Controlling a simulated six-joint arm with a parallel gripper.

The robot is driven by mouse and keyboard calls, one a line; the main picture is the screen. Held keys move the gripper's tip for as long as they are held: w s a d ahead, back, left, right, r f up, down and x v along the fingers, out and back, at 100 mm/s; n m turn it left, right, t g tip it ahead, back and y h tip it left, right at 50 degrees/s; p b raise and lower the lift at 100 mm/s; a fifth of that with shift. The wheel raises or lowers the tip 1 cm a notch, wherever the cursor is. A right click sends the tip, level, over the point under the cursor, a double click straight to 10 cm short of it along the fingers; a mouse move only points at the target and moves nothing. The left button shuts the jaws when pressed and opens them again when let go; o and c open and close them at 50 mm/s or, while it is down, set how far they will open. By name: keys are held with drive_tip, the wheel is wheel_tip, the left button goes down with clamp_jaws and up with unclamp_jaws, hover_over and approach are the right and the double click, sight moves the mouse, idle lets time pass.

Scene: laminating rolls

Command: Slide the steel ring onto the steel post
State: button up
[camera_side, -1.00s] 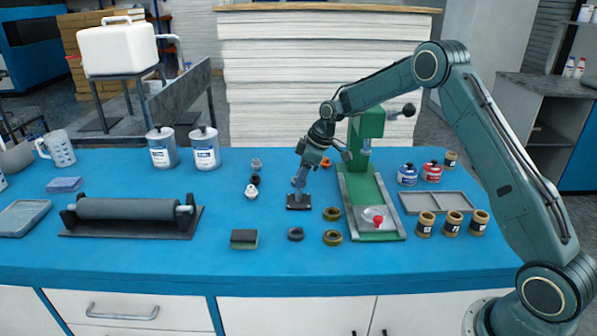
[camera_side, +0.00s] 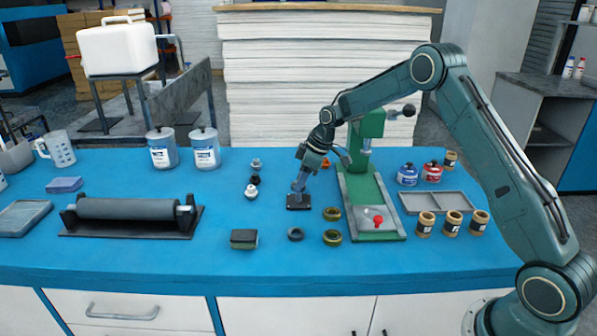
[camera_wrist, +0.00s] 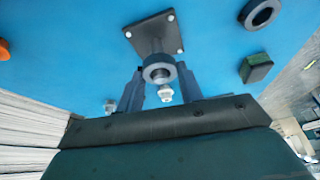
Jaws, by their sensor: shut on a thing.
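My gripper (camera_side: 299,185) reaches down at a tilt over the small dark base plate left of the green press. In the wrist view its two fingers (camera_wrist: 160,78) are shut on the grey steel ring (camera_wrist: 160,60). The steel post (camera_wrist: 151,47) rises from the square dark base plate (camera_wrist: 138,32), which also shows in the side view (camera_side: 291,207). The ring overlaps the post's upper end in the wrist view. I cannot tell whether it is around the post or just above it. In the side view the fingers hide most of the ring and post.
The green press (camera_side: 364,185) stands close on the right. Brass rings (camera_side: 332,238) and a loose dark ring (camera_side: 296,234) lie nearby, with a dark block (camera_side: 244,239) in front. Small fittings (camera_side: 252,192) stand on the left. A roller (camera_side: 127,209) lies further left.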

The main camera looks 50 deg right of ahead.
drive_tip(key=shift+f, duration=0.45)
idle(0.3)
drive_tip(key=o, duration=1.6)
drive_tip(key=shift+r, duration=0.2)
drive_tip(key=shift+r, duration=4.35)
